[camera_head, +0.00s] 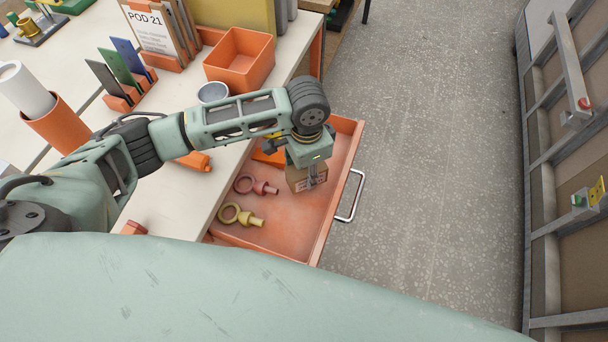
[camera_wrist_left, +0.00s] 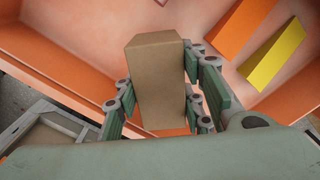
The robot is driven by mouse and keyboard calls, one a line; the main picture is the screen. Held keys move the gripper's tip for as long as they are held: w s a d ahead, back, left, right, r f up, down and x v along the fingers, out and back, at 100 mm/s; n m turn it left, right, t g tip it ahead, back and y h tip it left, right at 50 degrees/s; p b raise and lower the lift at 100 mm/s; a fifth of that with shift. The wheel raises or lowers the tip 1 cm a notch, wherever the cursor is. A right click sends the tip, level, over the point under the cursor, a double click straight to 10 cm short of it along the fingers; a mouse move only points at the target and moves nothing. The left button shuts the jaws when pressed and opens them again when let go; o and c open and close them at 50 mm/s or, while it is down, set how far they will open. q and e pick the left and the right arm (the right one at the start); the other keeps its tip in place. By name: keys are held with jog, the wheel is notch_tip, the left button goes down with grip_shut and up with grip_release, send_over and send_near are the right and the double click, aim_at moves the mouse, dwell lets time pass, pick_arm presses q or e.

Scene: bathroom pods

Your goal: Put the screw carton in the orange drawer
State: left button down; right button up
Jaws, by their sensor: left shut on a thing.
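The orange drawer (camera_head: 312,218) stands pulled out from the workbench, open at the top, with a metal handle (camera_head: 351,196) on its front. My left gripper (camera_head: 312,176) is over the drawer, pointing down, shut on the brown screw carton (camera_head: 302,181). In the left wrist view the carton (camera_wrist_left: 156,75) sits upright between the green finger pads, with the drawer's orange floor and wall (camera_wrist_left: 55,55) around it. I cannot tell whether the carton touches the drawer floor. My right gripper is not in view.
In the drawer lie a pink eye bolt (camera_head: 256,186) and a yellow eye bolt (camera_head: 240,216), left of the carton. On the bench stand an orange bin (camera_head: 240,62), a grey cup (camera_head: 212,93) and a card rack (camera_head: 128,92). The floor (camera_head: 430,150) to the right is clear.

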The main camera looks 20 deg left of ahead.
pick_arm(q)
notch_tip(320, 180, down, 2)
jog(key=shift+f, duration=0.75)
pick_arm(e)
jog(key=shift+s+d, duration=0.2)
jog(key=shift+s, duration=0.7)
pick_arm(q)
jog(key=c, duration=1.1)
grip_release()
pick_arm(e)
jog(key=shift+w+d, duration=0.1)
